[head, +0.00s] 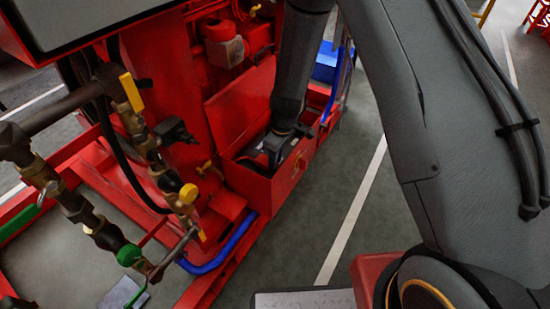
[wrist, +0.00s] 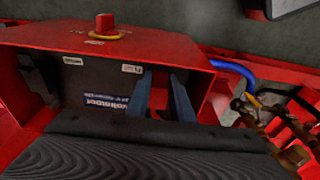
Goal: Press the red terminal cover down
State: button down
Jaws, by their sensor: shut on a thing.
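My gripper (wrist: 162,98) reaches down into an open red box, its two dark blue-grey fingers a little apart. A dark reddish piece (wrist: 160,90) shows between them, and the fingers look shut on it. It seems to be the red terminal cover, but it is shaded and mostly hidden, so its seating cannot be told. A battery with a blue and white label (wrist: 103,104) is beside the fingers. In the head view my gripper (head: 274,147) is inside the red box (head: 270,190), and my arm hides much of the inside.
The box's raised red lid (head: 238,105) stands behind my gripper. A red knob on a yellow ring (wrist: 105,24) is on the box's outer face. A blue hose (head: 222,250) and brass valves (head: 165,175) are at the left.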

jog(key=shift+s+d+f, duration=0.45)
jog(key=shift+s+d, duration=0.05)
jog(key=shift+s, duration=0.05)
jog(key=c, duration=1.6)
grip_release()
jog(key=shift+d, duration=0.15)
jog(key=shift+o, duration=0.2)
jog(key=shift+w+a+r, duration=0.15)
jog(key=shift+a, duration=0.15)
jog(key=shift+r, duration=0.2)
notch_tip(320, 180, up, 7)
jog(key=d, duration=0.1)
jog(key=shift+s+p, duration=0.3)
jog(key=shift+p, duration=0.15)
jog(key=shift+r, duration=0.15)
